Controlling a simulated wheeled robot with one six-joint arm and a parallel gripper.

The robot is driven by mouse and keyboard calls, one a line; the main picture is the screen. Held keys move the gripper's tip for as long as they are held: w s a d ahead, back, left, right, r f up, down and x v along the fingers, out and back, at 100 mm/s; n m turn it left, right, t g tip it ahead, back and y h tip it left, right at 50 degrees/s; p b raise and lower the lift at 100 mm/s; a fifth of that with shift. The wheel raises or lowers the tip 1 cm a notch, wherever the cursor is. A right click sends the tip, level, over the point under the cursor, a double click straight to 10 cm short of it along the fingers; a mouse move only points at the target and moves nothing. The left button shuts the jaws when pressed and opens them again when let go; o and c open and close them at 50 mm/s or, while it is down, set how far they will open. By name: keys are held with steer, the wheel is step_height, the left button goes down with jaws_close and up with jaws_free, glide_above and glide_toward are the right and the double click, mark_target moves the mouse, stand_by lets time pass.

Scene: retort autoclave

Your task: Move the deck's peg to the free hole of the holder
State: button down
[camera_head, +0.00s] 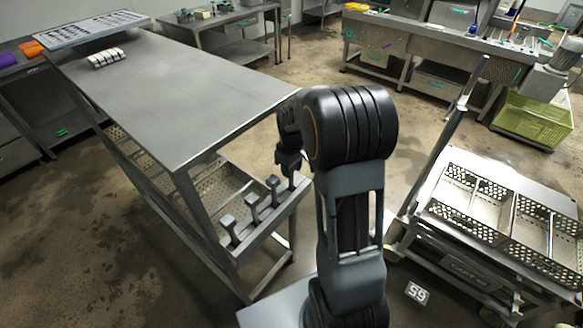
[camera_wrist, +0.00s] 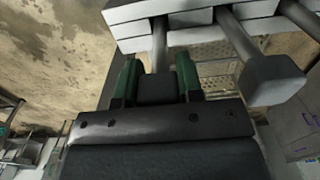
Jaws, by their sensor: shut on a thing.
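My gripper (camera_head: 290,166) is at the right end of a grey bar-like holder (camera_head: 268,222) on the end of the steel table. In the wrist view its two green-edged fingers (camera_wrist: 156,72) are shut on the dark block-shaped head of a peg (camera_wrist: 156,90). The peg's stem runs up to the pale bars of the holder (camera_wrist: 195,17). Whether the stem sits in a hole or only in front of one I cannot tell. Three other pegs stand in the holder in the head view, one near the middle (camera_head: 252,205). No free hole shows clearly.
The steel table top (camera_head: 180,88) rises left of my arm, with a perforated basket (camera_head: 215,178) below. A neighbouring peg head (camera_wrist: 272,80) is close to the gripper's right in the wrist view. A cart with perforated trays (camera_head: 475,262) stands at right. Open floor lies between.

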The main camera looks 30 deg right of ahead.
steer(key=shift+f, duration=0.1)
stand_by(0.3)
steer(key=c, duration=0.7)
jaws_free()
step_height(320, 180, up, 7)
steer(key=shift+r+b, duration=0.15)
steer(key=shift+b, duration=0.15)
steer(key=shift+r, duration=0.1)
